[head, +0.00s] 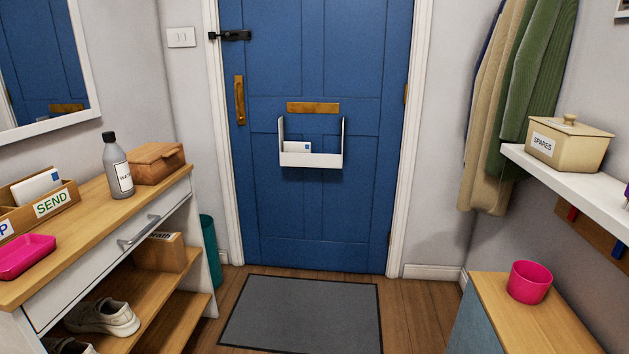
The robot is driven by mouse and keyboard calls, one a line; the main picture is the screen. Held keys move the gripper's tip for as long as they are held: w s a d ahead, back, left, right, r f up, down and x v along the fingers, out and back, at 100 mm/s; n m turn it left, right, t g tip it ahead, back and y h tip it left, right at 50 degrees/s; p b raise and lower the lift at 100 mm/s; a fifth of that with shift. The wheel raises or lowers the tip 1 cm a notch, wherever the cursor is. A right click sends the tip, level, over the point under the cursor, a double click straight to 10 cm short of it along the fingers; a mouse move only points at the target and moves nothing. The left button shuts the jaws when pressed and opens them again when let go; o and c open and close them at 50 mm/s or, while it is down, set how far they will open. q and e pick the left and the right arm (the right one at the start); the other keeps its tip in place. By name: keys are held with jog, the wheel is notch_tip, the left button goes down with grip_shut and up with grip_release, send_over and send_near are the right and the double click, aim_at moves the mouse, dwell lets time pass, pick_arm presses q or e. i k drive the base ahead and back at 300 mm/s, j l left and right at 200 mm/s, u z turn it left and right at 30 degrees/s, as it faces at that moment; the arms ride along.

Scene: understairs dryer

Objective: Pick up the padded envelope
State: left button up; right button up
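No item is plainly a padded envelope. White paper or envelopes (36,187) stand in the wooden sorter (36,209) labelled SEND on the console top. Neither of my grippers is in view.
The wooden console (95,220) at left carries a grey bottle (117,168), a wooden box (156,163) and a pink tray (24,256). A grey mat (303,315) lies before the blue door (318,215). A pink cup (529,282) stands on the right cabinet (515,325).

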aim_at(292, 147)
jog(key=i+u, duration=0.1)
jog(key=i, duration=0.4)
jog(key=i+l+u, duration=0.1)
jog(key=i, duration=0.4)
jog(key=i+l, duration=0.1)
jog(key=i, duration=0.45)
jog(key=i+l+u, duration=0.15)
jog(key=i, duration=0.35)
